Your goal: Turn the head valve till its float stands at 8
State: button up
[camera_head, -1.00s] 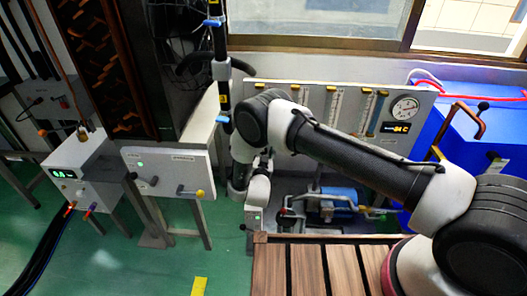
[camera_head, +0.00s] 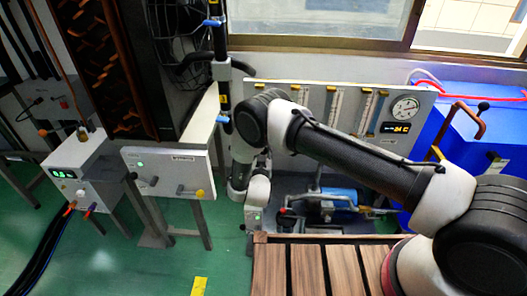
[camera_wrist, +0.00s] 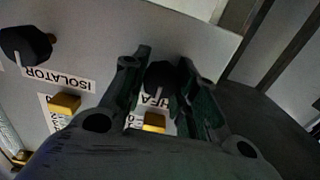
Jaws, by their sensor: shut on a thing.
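In the wrist view, the black head valve knob (camera_wrist: 160,78) sits on a pale panel above a label that is seen upside down and partly covered, with "HEA" legible. My gripper (camera_wrist: 164,76) has one dark finger on each side of this knob and is shut on it. In the head view, the grey flowmeter panel (camera_head: 290,98) stands behind my arm and carries several upright tubes. My arm covers its left and lower parts, so the head valve and my fingertips are hidden there. The float of the head valve cannot be read in either view.
A second black knob (camera_wrist: 24,45), labelled ISOLATOR, is beside the gripped one. A round gauge (camera_head: 405,108) and a small display (camera_head: 396,128) are at the panel's right end. A blue tank (camera_head: 462,140) stands right, a slatted wooden top (camera_head: 307,270) in front.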

jog(key=n, duration=0.4)
jog(key=shift+n, duration=0.3)
jog(key=shift+a+f+n, duration=0.1)
jog(key=shift+a+n, duration=0.05)
jog(key=shift+n, duration=1.85)
jog(key=o, duration=1)
jog(key=shift+s, duration=0.15)
jog(key=s, duration=1.1)
jog(key=shift+s+a, duration=0.2)
jog(key=shift+s, duration=0.2)
